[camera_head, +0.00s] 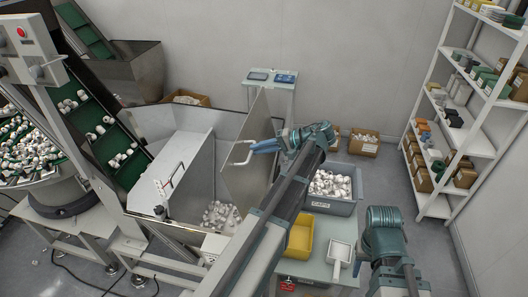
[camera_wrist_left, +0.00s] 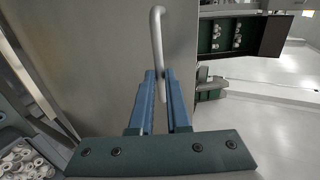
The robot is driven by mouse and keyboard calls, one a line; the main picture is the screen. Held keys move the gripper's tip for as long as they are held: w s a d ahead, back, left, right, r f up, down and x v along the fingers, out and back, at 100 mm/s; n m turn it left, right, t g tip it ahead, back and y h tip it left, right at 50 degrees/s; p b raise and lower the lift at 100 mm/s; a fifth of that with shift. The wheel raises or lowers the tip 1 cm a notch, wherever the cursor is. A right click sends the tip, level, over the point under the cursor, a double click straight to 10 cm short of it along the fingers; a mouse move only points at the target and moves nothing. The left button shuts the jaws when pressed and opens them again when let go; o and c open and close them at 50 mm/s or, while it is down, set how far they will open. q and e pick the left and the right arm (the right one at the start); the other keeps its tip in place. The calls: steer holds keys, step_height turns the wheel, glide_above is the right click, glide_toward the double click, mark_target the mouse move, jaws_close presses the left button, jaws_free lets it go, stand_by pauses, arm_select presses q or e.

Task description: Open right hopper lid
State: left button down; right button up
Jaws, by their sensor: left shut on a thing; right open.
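The right hopper lid (camera_head: 262,113) is a grey metal panel that stands raised and steep on the right side of the hopper (camera_head: 190,232). Its white bar handle (camera_head: 240,155) sticks out to the left; it also shows in the left wrist view (camera_wrist_left: 158,38). My left gripper (camera_head: 255,147) is shut on this handle, with the bar between its blue fingers (camera_wrist_left: 166,92). The hopper's right half is uncovered, and white caps (camera_head: 220,215) lie inside.
Right of the hopper, a table holds a grey caps bin (camera_head: 332,205), a yellow tray (camera_head: 300,235) and a white scoop (camera_head: 341,252). A shelf rack (camera_head: 470,140) stands at the far right, with bare floor before it.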

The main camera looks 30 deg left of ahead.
stand_by(0.3)
arm_select(q)
steer(key=c, duration=0.9)
jaws_free()
